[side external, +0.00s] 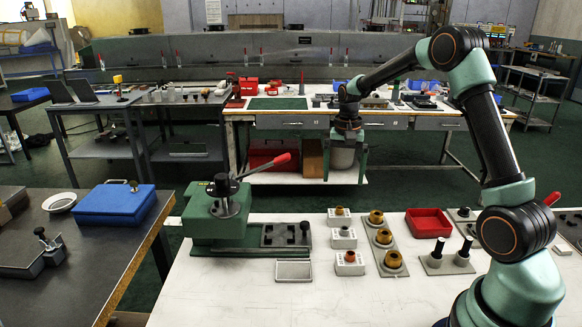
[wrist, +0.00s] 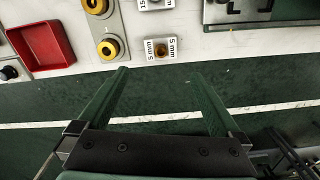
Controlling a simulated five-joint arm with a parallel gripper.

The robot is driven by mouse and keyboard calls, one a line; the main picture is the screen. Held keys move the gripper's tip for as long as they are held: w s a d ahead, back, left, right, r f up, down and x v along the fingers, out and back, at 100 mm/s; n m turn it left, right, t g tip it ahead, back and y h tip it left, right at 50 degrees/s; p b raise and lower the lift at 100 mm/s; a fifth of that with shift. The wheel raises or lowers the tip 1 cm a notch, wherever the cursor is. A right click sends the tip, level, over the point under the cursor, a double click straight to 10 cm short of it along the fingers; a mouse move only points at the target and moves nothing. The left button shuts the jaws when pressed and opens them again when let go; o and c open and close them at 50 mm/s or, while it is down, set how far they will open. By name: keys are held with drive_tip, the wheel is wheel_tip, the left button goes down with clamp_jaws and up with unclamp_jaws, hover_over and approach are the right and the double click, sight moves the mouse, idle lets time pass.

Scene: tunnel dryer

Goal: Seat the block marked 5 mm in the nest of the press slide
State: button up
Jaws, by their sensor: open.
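The block marked 5 mm (wrist: 161,50) is white with a brass-coloured centre and shows its marks in the wrist view. In the side view it is the rearmost of the white blocks (side external: 339,218). My gripper (side external: 344,178) is open and empty, pointing down, above and behind the table's back edge. In the wrist view, its green fingers (wrist: 161,74) are spread, with the block just beyond their tips, between their lines and not touched. The green press (side external: 217,210) stands left of the blocks. Its slide (side external: 285,235) has a dark plate with corner brackets, partly visible in the wrist view (wrist: 240,12).
Two other white blocks (side external: 343,238) stand in line in front of the 5 mm block. A grey strip with brass rings (side external: 384,238) is close on their right, then a red tray (side external: 429,223). A shallow pale tray (side external: 294,271) lies before the slide.

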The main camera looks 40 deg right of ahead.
sight(340, 208)
wheel_tip(340, 208, down, 7)
drive_tip(key=shift+r, duration=0.15)
drive_tip(key=shift+s+a+f, duration=0.1)
drive_tip(key=shift+a+f, duration=0.05)
drive_tip(key=shift+f, duration=1.2)
drive_tip(key=shift+a+f, duration=0.15)
drive_tip(key=shift+f, duration=1.15)
drive_tip(key=shift+c, duration=0.3)
drive_tip(key=c, duration=1.4)
drive_tip(key=shift+r, duration=0.15)
